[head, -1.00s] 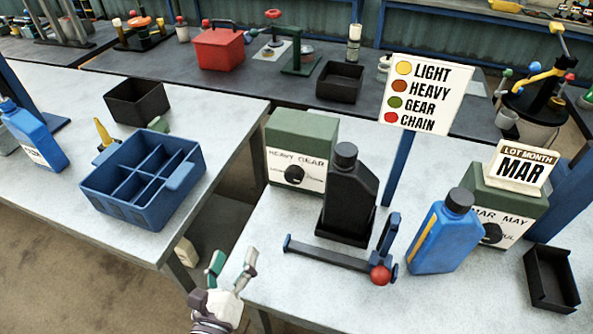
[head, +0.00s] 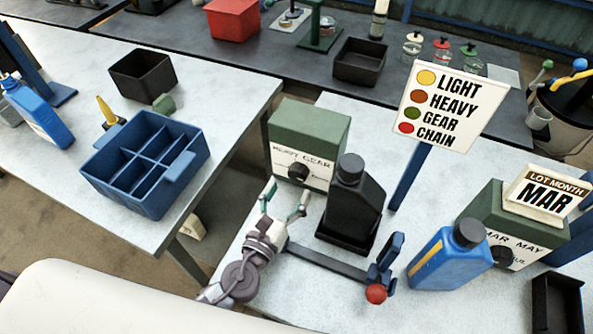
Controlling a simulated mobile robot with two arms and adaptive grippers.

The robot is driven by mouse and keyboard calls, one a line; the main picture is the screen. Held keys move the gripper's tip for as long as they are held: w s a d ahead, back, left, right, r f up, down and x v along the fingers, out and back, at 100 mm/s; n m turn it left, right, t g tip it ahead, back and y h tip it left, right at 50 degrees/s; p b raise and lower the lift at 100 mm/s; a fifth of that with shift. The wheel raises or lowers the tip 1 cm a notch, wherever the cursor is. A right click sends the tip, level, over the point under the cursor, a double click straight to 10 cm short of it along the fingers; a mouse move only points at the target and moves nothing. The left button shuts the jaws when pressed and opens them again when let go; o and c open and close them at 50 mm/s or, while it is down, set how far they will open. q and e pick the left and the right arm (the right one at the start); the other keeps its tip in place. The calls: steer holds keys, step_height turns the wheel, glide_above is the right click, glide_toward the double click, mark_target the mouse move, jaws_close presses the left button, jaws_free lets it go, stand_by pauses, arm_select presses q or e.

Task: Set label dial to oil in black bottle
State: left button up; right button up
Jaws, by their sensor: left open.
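The label dial is a black knob (head: 298,173) on the white face of a green box (head: 309,130), with "HEAVY GEAR" readable above it; other words are hidden or too small. The black bottle (head: 352,205) stands upright, capped, in a black holder just right of the box. My left gripper (head: 285,198) is open and empty, in front of and below the dial, apart from it. The colour sign (head: 436,108) lists LIGHT yellow, HEAVY brown, GEAR green and CHAIN red. My right gripper is not in view.
A blue clamp bar with a red ball (head: 376,294) lies before the bottle. A blue bottle (head: 444,258) and a second green dial box (head: 487,211) with a "MAR" sign (head: 543,192) stand right. A blue divided crate (head: 150,195) sits on the left table.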

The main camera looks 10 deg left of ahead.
mark_target(296, 179)
arm_select(q)
steer(key=w, duration=0.4)
steer(key=shift+d+p, duration=0.35)
steer(key=shift+w, duration=0.35)
steer(key=shift+c, duration=1.2)
steer(key=c, duration=0.9)
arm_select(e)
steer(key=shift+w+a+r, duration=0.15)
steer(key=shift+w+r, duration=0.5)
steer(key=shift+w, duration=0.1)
